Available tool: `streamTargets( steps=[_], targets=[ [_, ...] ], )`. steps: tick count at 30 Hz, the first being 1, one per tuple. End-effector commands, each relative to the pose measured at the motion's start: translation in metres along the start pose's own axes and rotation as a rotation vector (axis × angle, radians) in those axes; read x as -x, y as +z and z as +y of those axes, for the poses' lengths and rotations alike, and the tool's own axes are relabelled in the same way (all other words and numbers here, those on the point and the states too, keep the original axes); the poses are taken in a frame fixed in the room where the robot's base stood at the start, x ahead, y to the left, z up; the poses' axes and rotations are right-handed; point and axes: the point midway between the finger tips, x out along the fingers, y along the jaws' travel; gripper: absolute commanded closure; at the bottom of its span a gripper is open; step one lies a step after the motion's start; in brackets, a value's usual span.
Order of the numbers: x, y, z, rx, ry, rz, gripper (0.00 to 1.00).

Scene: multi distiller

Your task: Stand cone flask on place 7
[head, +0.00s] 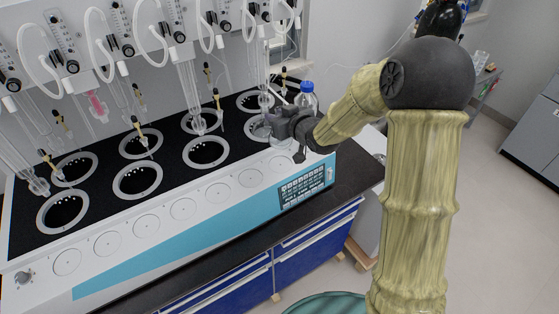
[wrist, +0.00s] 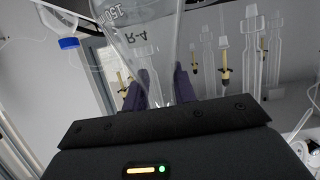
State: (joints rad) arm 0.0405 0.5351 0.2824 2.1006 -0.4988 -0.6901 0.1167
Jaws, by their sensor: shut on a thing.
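My gripper (head: 285,124) is over the right end of the black-topped distiller (head: 170,165), near the rightmost wells. In the wrist view its dark fingers (wrist: 160,90) are shut around a clear glass cone flask (wrist: 145,30). The flask carries a 150 ml mark and the lettering R-4. The ringed wells, such as the front right one (head: 206,152), stand in two rows. No place numbers are readable.
Glass tubes (head: 190,95) and yellow-handled valves (head: 138,125) hang over the wells. A blue-capped bottle (head: 307,95) stands just beyond my gripper; its cap also shows in the wrist view (wrist: 68,44). A keypad (head: 301,190) is on the distiller's front.

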Motion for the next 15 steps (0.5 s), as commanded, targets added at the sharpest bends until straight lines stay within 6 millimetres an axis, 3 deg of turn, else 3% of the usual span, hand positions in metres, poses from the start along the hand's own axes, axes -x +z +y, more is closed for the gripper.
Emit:
streamTargets(
  steps=[10, 15],
  targets=[
    [-0.017, 0.046, -0.001, -0.003, -0.002, -0.005, 0.99],
    [-0.020, 0.054, -0.001, 0.000, -0.001, -0.001, 0.99]
  ],
)
